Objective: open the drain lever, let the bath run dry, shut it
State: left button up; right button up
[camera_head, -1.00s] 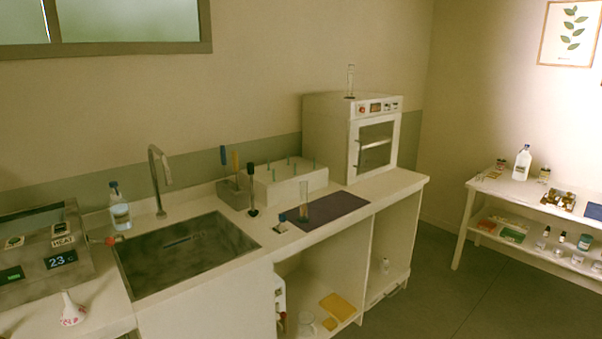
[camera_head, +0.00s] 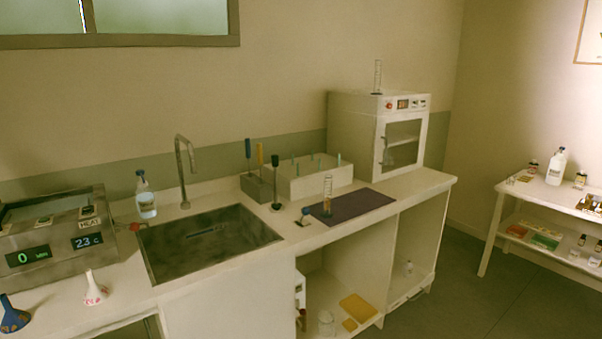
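The bath (camera_head: 50,240) is a grey metal box at the left of the counter. Its front has a green display reading 0, a blue display reading 23 C and a HEAT label. A small red lever (camera_head: 135,227) sticks out from its right side, towards the sink. I take this to be the drain lever; its exact position is too small to tell. The bath's opening is at its top, and the liquid level inside cannot be made out. Neither of my grippers is in view.
The sink (camera_head: 160,262) lies right of the bath, with a tall tap (camera_head: 183,165) behind it. A bottle (camera_head: 146,204) stands between them. An oven (camera_head: 350,135) stands farther right.

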aim_at(134, 227)
jog(key=k+j+u, duration=0.15)
jog(key=j, duration=0.3)
jog(key=k+j+u, duration=0.15)
jog(key=j, duration=0.35)
jog(key=k+j+u, duration=0.1)
jog(key=k+j, duration=0.15)
jog(key=j, duration=0.25)
jog(key=k+j+u, duration=0.15)
jog(key=j, duration=0.35)
jog(key=k+j+u, duration=0.15)
jog(key=j, duration=0.4)
jog(key=j+u, duration=0.15)
jog(key=j, duration=0.35)
jog(key=i+l+u, duration=0.2)
jog(key=l, duration=0.8)
jog(key=i+l+u, duration=0.2)
jog(key=l, duration=0.8)
jog(key=l+u, duration=0.2)
jog(key=l, duration=0.8)
